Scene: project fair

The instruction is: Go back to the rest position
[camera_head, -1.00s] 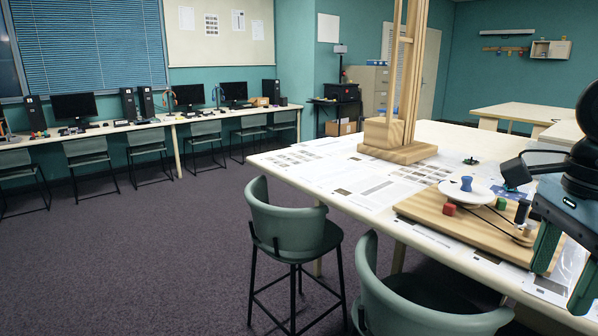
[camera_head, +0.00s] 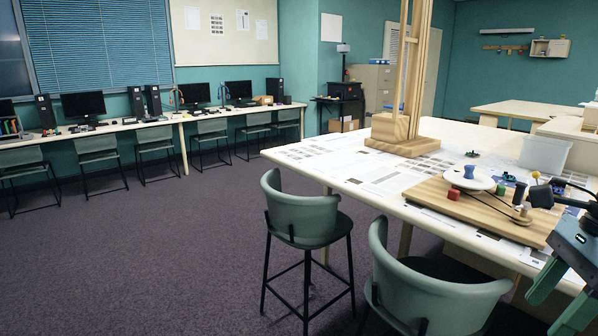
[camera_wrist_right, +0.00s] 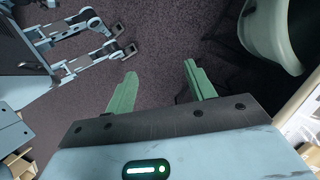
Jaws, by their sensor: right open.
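My right gripper (camera_head: 546,314) is at the lower right corner of the head view, in front of the table's near edge. Its two green fingers are apart with nothing between them. In the right wrist view the open right gripper (camera_wrist_right: 160,74) hangs over dark carpet, with a stool at the upper right. My left gripper does not show in the head view. Grey-blue jointed parts, probably of my own body, show at the upper left of the wrist view.
The table (camera_head: 340,178) carries a wooden board (camera_head: 480,208) with a white disc (camera_head: 470,178) and small coloured parts, a wooden frame (camera_head: 403,130) and a clear bin (camera_head: 543,154). Two green stools (camera_head: 306,212) (camera_head: 430,292) stand at its near side. Carpet (camera_head: 150,250) is open at left.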

